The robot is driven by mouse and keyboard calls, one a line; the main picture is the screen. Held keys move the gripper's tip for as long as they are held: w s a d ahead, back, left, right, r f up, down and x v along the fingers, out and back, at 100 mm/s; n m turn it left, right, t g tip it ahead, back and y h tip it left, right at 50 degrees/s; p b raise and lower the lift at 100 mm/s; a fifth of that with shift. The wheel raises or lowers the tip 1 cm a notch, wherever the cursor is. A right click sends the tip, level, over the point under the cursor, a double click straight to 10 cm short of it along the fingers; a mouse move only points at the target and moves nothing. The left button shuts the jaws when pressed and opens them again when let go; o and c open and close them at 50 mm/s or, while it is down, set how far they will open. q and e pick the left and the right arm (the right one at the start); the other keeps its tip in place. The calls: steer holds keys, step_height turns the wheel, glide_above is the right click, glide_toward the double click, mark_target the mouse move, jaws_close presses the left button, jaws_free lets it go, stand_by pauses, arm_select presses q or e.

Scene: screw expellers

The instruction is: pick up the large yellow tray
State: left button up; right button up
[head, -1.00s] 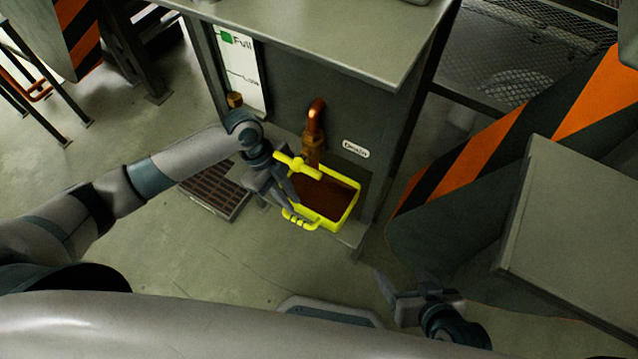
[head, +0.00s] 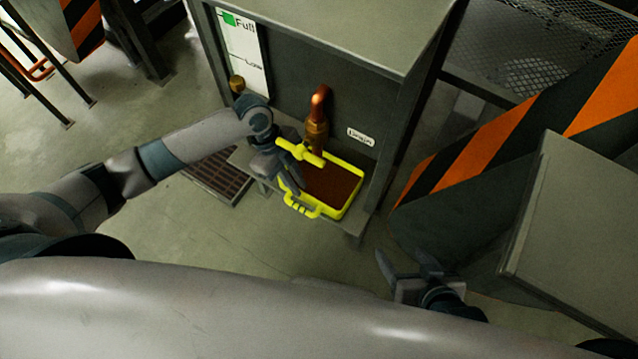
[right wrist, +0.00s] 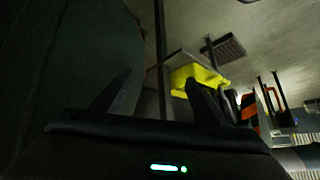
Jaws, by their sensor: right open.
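The large yellow tray (head: 349,207) sits on a low shelf under the copper drain pipe and holds dark brown contents. Its yellow handle (head: 302,208) faces me. My right gripper (head: 408,258) is open and empty, low and to the right of the tray. In the right wrist view, the tray (right wrist: 198,76) shows beyond the open fingers (right wrist: 160,88).
The machine cabinet (head: 345,95) stands behind the tray with a metal top overhanging. An orange-and-black striped machine (head: 480,170) and a grey box (head: 570,230) crowd the right side. A floor grate (head: 217,173) lies left of the tray. Floor in front is clear.

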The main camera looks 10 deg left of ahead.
mark_target(303, 192)
arm_select(q)
steer(key=shift+s+d+f, duration=0.1)
steer(key=shift+d+f, duration=0.2)
steer(key=shift+f, duration=0.15)
steer(key=x, duration=0.3)
steer(key=shift+s+d+b, duration=0.15)
steer(key=shift+d+b, duration=0.05)
steer(key=shift+b, duration=0.2)
steer(key=shift+d+f, duration=0.15)
steer(key=shift+f, duration=0.25)
arm_select(e)
steer(key=shift+w+a+r+t+y, duration=0.4)
steer(key=shift+w+a+r+t, duration=0.2)
steer(key=shift+w+r+t, duration=0.25)
steer(key=shift+f, duration=0.1)
arm_select(q)
jaws_close()
steer(key=shift+r, duration=0.2)
arm_select(e)
steer(key=shift+s+d, duration=0.1)
